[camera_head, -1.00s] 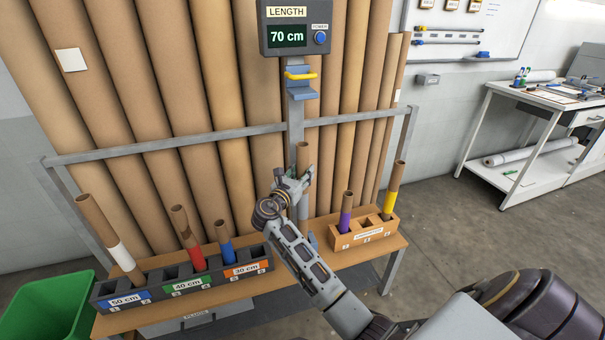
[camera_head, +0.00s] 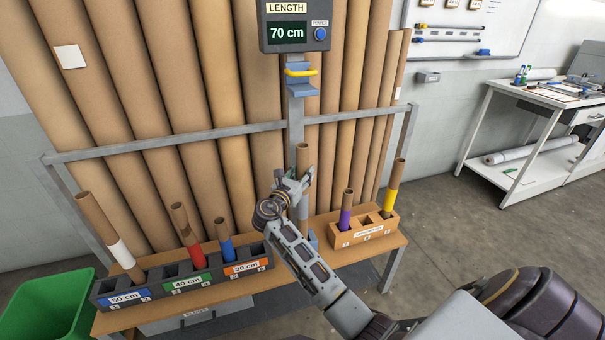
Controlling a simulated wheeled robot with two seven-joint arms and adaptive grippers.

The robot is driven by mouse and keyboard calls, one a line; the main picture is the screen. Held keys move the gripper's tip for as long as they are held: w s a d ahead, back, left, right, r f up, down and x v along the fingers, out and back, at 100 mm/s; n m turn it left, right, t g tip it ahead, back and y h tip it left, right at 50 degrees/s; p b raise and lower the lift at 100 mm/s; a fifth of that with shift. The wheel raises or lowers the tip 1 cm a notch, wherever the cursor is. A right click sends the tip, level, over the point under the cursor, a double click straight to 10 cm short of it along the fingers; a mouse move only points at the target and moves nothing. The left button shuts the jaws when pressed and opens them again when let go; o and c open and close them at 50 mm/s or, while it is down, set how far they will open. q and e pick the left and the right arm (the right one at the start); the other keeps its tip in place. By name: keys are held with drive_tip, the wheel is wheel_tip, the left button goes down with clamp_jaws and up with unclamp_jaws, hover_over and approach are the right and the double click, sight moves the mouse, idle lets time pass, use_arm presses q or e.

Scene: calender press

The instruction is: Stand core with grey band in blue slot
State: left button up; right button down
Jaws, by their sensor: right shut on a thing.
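A brown cardboard core (camera_head: 302,157) with a grey band (camera_head: 303,207) stands roughly upright in front of the gauge post. My right gripper (camera_head: 293,187) is shut on it, and the wrist hides part of its lower length. The core's bottom end is hard to make out. The blue-labelled "50 cm" slots (camera_head: 124,300) are at the left end of the dark rack (camera_head: 210,291). A white-banded core (camera_head: 109,232) leans in one of them. My left gripper is not in view.
A red-banded core (camera_head: 187,233) and a blue-banded core (camera_head: 225,241) stand in the rack. A wooden holder (camera_head: 352,238) at right has purple-banded (camera_head: 346,212) and yellow-banded (camera_head: 391,190) cores. A gauge (camera_head: 295,28) reads 70 cm. Large tubes and a rail stand behind.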

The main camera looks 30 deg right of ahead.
drive_tip(key=shift+f+b, duration=0.45)
drive_tip(key=shift+f, duration=1.2)
idle(0.5)
drive_tip(key=c, duration=0.9)
unclamp_jaws()
drive_tip(key=shift+s+a, duration=0.1)
drive_tip(key=shift+a, duration=0.05)
drive_tip(key=shift+v, duration=5.85)
